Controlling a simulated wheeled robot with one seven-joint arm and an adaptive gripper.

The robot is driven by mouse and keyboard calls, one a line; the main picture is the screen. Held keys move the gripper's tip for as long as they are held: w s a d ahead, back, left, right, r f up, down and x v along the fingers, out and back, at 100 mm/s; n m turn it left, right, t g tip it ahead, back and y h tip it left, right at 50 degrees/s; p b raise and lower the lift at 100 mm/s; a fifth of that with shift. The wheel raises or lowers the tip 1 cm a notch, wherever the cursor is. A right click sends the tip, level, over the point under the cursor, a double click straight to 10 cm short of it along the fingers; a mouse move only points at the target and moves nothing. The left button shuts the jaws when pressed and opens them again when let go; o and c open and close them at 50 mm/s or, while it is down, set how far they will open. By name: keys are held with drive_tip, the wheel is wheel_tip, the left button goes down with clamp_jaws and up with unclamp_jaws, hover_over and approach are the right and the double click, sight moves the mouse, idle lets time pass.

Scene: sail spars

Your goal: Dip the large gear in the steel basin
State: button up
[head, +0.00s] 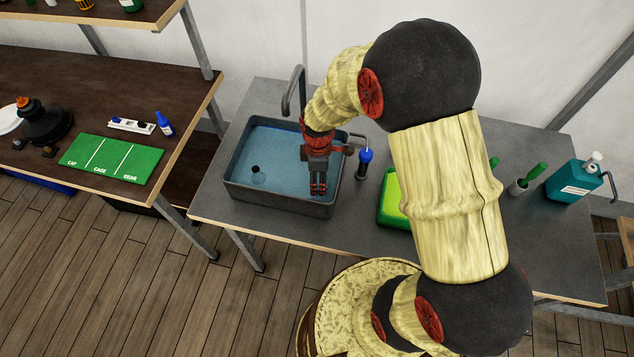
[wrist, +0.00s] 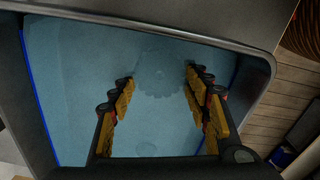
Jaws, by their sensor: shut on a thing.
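The steel basin (head: 236,190) stands on the grey bench and holds blue water. My gripper (head: 318,188) points down into the basin, at its right side. In the wrist view, the fingers of my gripper (wrist: 158,80) are shut on the large gear (wrist: 162,82), a toothed disc that looks blue-tinted, as if seen through the water. The basin's wall (wrist: 258,85) surrounds it in that view. The gear is hidden in the head view by my gripper.
A faucet (head: 287,105) rises behind the basin. A dark blue-topped bottle (head: 364,160) and a green-yellow tray (head: 389,210) stand right of it. A teal pump bottle (head: 573,182) stands at far right. A green mat (head: 112,158) marked CAP, CAGE, GEAR lies on the left table.

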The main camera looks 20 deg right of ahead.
sight(318, 181)
wheel_tip(318, 181, up, 12)
drive_tip(key=p, duration=0.7)
drive_tip(key=shift+p, duration=0.35)
drive_tip(key=shift+f, duration=0.1)
idle(1.2)
